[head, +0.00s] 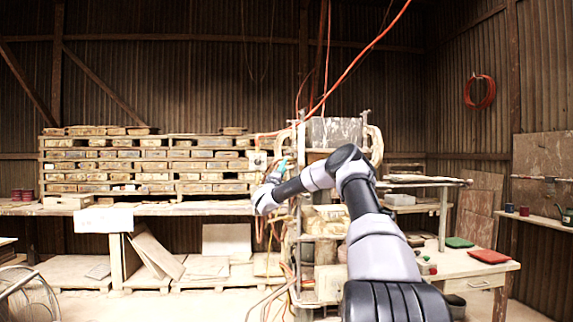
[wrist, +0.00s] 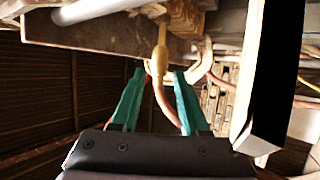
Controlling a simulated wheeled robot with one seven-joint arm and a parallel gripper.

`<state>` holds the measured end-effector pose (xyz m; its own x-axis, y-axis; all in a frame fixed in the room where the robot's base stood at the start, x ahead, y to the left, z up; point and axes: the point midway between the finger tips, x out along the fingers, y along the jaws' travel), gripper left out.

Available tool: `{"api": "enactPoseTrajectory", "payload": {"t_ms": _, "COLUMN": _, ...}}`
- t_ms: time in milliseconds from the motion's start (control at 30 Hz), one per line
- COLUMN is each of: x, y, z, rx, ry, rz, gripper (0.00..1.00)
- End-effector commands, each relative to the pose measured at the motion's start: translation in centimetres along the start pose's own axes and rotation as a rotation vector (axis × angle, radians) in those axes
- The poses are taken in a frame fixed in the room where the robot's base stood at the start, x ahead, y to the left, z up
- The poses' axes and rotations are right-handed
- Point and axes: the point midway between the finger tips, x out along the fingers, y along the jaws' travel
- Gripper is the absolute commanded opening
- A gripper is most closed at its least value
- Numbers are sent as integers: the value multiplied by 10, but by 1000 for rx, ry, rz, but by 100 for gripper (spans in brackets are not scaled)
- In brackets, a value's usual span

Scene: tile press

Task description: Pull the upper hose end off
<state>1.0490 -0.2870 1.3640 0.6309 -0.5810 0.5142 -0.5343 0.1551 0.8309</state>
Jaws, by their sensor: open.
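In the wrist view a tan-yellow hose end (wrist: 160,58) hangs below a brown wooden-looking block. A pinkish hose runs down from it and bends to the right. My gripper (wrist: 157,72) is open, with its two teal fingers on either side of the hose and a gap visible at each side. In the head view my gripper (head: 282,165) is at the left side of the tile press (head: 336,132). There the hose end is too small to make out.
A pale post or plate edge (wrist: 258,75) stands close on the right in the wrist view. Shelves of stacked tiles (head: 150,165) fill the left. A table (head: 465,268) with green and red pads stands right. Orange hoses hang above the press.

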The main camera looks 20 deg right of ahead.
Motion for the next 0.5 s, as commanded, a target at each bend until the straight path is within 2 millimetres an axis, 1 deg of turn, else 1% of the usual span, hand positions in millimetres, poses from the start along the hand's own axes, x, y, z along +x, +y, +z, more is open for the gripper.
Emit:
{"api": "enactPoseTrajectory", "payload": {"t_ms": 33, "x": 10, "y": 0, "z": 1, "rx": 2, "ry": -3, "rz": 1, "gripper": 44}}
{"api": "enactPoseTrajectory", "payload": {"t_ms": 100, "x": 21, "y": -1, "z": 1, "rx": 1, "ry": -2, "rz": 0, "gripper": 44}}
{"api": "enactPoseTrajectory", "payload": {"t_ms": 200, "x": 33, "y": 0, "z": 0, "rx": 2, "ry": -1, "rz": 0, "gripper": 44}}
{"api": "enactPoseTrajectory", "payload": {"t_ms": 333, "x": 42, "y": 0, "z": 0, "rx": 1, "ry": 0, "rz": -1, "gripper": 44}}
{"api": "enactPoseTrajectory", "payload": {"t_ms": 500, "x": 44, "y": -1, "z": -1, "rx": 1, "ry": 1, "rz": -2, "gripper": 44}}
